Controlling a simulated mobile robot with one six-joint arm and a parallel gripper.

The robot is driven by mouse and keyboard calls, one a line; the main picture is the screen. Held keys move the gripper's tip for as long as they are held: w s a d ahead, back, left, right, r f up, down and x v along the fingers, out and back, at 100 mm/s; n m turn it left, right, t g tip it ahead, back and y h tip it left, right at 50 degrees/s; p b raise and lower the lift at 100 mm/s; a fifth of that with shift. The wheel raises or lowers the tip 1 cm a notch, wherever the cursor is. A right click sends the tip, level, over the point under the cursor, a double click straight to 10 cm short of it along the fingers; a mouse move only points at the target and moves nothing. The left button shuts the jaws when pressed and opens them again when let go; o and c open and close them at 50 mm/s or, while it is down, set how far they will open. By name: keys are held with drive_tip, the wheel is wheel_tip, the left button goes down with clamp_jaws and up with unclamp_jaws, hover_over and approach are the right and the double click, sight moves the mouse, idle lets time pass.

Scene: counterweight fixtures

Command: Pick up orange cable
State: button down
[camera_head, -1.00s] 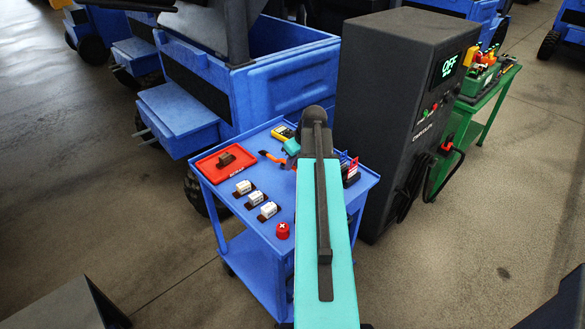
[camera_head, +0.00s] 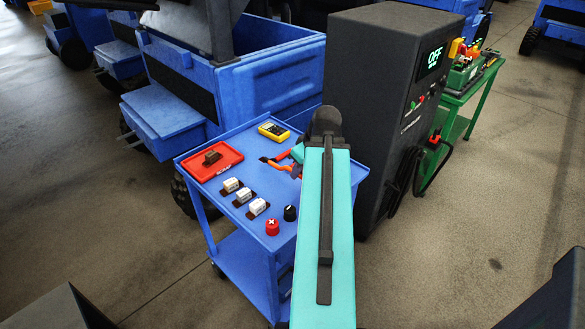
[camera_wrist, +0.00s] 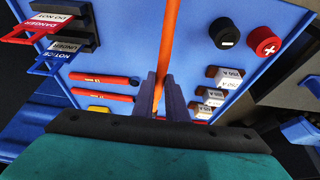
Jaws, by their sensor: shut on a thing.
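The orange cable (camera_wrist: 169,35) runs from the top edge of the wrist view down between the two dark fingers of my gripper (camera_wrist: 164,92). The gripper is shut on it. In the head view, a stretch of the orange cable (camera_head: 282,158) shows left of my arm over the blue cart top, with a dark end on its left. I cannot tell whether the cable is clear of the cart top.
The blue cart (camera_head: 222,205) carries a red tray (camera_head: 211,164), a yellow meter (camera_head: 273,130), several white fuse blocks (camera_head: 243,195), a red cap (camera_head: 272,227) and a black cap (camera_head: 290,213). Red-orange tools (camera_wrist: 105,79) lie beside the fingers. A dark charger cabinet (camera_head: 375,100) stands right of the cart.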

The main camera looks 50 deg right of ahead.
drive_tip(key=shift+s+f+b, duration=0.2)
drive_tip(key=shift+b, duration=0.9)
drive_tip(key=shift+s+b, duration=0.15)
drive_tip(key=shift+b, duration=0.25)
drive_tip(key=s+b, duration=0.1)
drive_tip(key=b, duration=0.4)
drive_tip(key=shift+s+a, duration=0.3)
drive_tip(key=shift+s, duration=0.05)
drive_tip(key=shift+s+a+r+b, duration=0.2)
drive_tip(key=shift+s+b, duration=0.4)
drive_tip(key=shift+b, duration=0.2)
drive_tip(key=shift+s+a+r+b, duration=0.15)
drive_tip(key=shift+s+b, duration=0.4)
drive_tip(key=shift+b, duration=0.25)
drive_tip(key=shift+r, duration=0.1)
